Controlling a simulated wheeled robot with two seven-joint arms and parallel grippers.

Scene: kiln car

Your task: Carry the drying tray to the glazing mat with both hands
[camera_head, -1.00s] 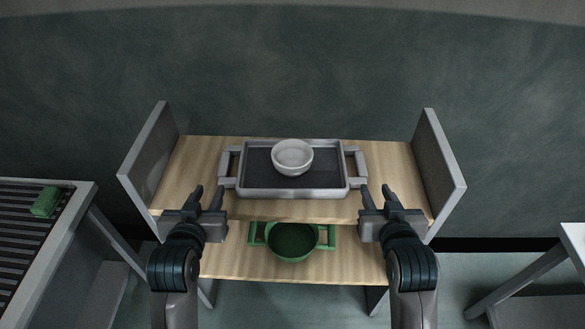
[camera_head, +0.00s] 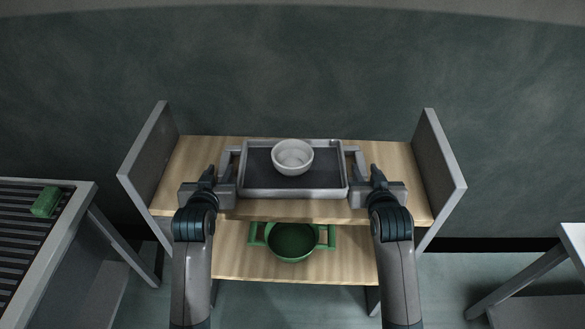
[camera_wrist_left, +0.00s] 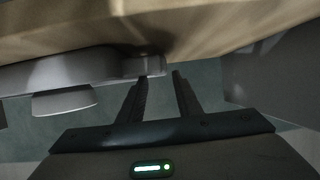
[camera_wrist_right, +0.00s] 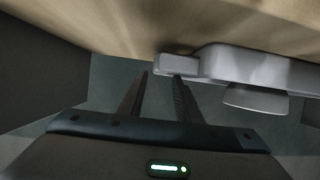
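The grey drying tray (camera_head: 292,192) with a dark inner floor lies on the wooden upper shelf in the head view, a handle at each end. A white bowl (camera_head: 292,157) stands in it. My left gripper (camera_head: 209,177) is at the left handle (camera_head: 229,160), and my right gripper (camera_head: 376,177) is at the right handle (camera_head: 357,160). Both wrist views show the fingers apart, with the left handle (camera_wrist_left: 152,66) and the right handle (camera_wrist_right: 176,64) near the fingertips. I cannot tell if they touch. The glazing mat is not identifiable in these views.
Grey side panels (camera_head: 150,155) (camera_head: 438,160) flank the upper shelf. A green pot (camera_head: 291,242) stands on the lower shelf (camera_head: 240,266). A slatted rack (camera_head: 35,250) with a green block (camera_head: 45,202) is at left. A pale table (camera_head: 574,240) is at the right edge.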

